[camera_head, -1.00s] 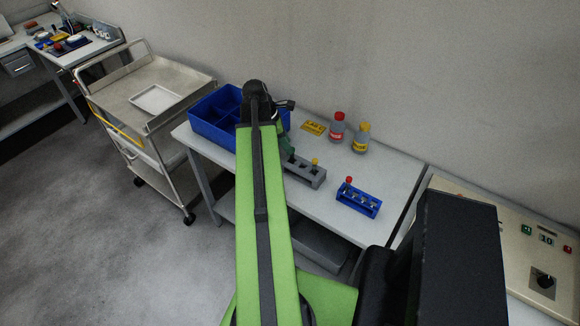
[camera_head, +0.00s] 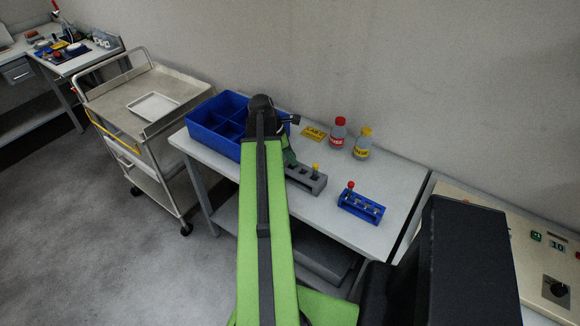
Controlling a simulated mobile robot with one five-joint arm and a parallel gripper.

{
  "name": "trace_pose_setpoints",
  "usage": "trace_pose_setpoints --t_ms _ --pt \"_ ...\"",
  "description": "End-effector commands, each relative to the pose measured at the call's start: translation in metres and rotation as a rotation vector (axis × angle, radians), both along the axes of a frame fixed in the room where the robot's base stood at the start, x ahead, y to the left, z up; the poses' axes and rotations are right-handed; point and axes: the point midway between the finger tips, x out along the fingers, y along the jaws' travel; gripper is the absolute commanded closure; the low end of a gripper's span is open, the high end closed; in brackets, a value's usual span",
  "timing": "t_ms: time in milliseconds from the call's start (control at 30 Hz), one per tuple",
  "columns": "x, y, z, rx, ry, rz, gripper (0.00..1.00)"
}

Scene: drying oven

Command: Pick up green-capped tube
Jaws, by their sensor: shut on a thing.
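My gripper (camera_head: 289,157) shows only in part beyond the end of my green arm, at the left end of the grey tube rack (camera_head: 318,187) on the table. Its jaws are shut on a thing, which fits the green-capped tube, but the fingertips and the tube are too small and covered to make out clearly. A yellow-capped tube (camera_head: 316,168) stands in the grey rack, right of my gripper.
A blue divided bin (camera_head: 203,137) is at the table's left. A blue rack (camera_head: 361,208) with a red-capped tube (camera_head: 350,186) stands right. Red-capped (camera_head: 338,133) and yellow-capped (camera_head: 362,146) bottles and a yellow sign (camera_head: 313,133) are behind. A cart (camera_head: 190,88) stands left.

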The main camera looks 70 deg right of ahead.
Motion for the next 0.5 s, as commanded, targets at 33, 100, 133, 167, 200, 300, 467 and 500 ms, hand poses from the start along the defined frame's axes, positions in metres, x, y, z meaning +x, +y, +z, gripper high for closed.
trace_pose_setpoints --t_ms 33,100,133,167,200,300,467,500 --pt "0.0001 0.0000 0.0000 0.000 0.000 0.000 1.00" --pt "0.0002 0.0001 0.0000 0.000 0.000 0.000 1.00" --pt "0.0002 0.0001 0.0000 0.000 0.000 0.000 1.00" --pt "0.0003 0.0002 0.0000 0.000 0.000 0.000 1.00" --pt "0.0003 0.0002 0.0000 0.000 0.000 0.000 1.00" --pt "0.0003 0.0002 0.0002 0.000 0.000 0.001 1.00" --pt "0.0005 0.0002 0.0047 0.000 0.000 0.001 1.00" --pt "0.0006 0.0002 0.0071 0.000 0.000 0.001 1.00"
